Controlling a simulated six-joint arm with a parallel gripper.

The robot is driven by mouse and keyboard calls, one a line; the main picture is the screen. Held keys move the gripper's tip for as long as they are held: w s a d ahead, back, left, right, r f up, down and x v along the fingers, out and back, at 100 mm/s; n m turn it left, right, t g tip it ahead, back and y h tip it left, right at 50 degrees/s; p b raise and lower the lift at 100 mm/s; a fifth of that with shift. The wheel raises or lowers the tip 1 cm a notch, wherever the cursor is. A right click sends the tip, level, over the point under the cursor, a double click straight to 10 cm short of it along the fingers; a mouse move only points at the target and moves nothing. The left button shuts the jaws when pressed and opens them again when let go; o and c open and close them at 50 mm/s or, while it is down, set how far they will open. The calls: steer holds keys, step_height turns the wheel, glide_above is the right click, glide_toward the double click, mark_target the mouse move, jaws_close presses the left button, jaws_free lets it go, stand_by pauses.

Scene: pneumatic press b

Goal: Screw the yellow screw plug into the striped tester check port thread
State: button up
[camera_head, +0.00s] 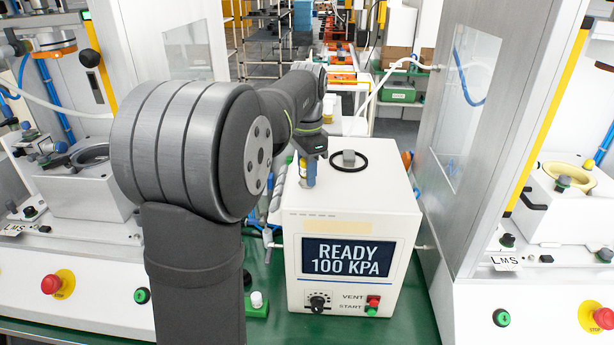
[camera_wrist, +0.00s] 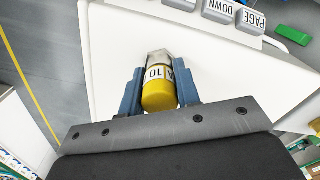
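The yellow screw plug (camera_wrist: 160,97) has a white band with dark lettering and a grey metallic end. In the wrist view, the blue fingers of my gripper (camera_wrist: 158,92) are shut on both sides of it, with the grey end pointing away from the palm. In the head view, my gripper (camera_head: 308,172) points down over the left rear of the white tester (camera_head: 350,215). The tester's screen (camera_head: 348,259) reads "READY 100 KPA". I cannot make out the striped check port thread; the gripper may hide it. Whether the plug touches anything below is unclear.
A black ring (camera_head: 349,162) with a grey block inside lies on the tester top, right of my gripper. Machine panels stand left and right. A small white-capped object on a green base (camera_head: 256,302) is left of the tester. Grey lettered keys (camera_wrist: 219,9) show in the wrist view.

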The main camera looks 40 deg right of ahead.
steer(key=shift+o, duration=0.7)
steer(key=shift+n, duration=0.9)
steer(key=shift+n, duration=0.8)
steer(key=shift+n, duration=0.9)
